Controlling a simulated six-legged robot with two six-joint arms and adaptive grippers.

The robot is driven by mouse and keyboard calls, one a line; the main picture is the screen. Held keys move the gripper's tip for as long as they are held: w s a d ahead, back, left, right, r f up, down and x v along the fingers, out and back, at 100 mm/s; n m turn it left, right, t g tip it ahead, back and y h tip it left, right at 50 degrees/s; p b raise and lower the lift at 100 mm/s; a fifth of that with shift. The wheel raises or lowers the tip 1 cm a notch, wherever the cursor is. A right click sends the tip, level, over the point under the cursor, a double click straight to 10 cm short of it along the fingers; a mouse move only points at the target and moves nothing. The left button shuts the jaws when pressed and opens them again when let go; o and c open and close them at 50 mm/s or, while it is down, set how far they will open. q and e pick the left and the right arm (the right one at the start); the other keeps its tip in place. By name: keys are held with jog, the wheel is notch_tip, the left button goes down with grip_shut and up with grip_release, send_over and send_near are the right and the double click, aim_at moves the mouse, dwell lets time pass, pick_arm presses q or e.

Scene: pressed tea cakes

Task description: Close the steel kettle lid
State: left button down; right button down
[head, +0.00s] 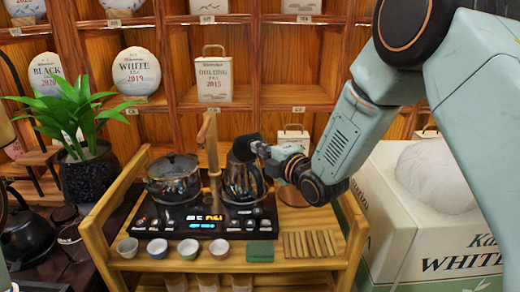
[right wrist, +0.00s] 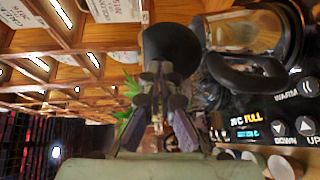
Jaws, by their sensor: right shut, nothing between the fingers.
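The steel kettle (head: 240,184) stands on the right side of the black tea stove (head: 150,226), behind its buttons. Its dark round lid (head: 244,148) is raised and tilted up above the body. In the right wrist view the lid (right wrist: 171,48) shows as a dark disc just beyond my fingertips, with the kettle's black handle (right wrist: 245,76) to the right. My right gripper (head: 262,151) is shut and empty, with its tips close to the lid; I cannot tell whether they touch. It also shows in the right wrist view (right wrist: 160,78). My left gripper is not in view.
A glass pot (head: 174,186) stands on the stove's left side, with a wooden-topped spout (head: 210,140) between. Several small cups (head: 158,248) and a green cloth (head: 260,253) line the wooden cart's front. A large white box (head: 400,215) is at right; shelves stand behind.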

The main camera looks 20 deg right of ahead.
dwell(0.4)
jog(key=shift+w+r+g+p, duration=0.25)
jog(key=shift+g+p, duration=0.15)
jog(key=shift+p, duration=0.4)
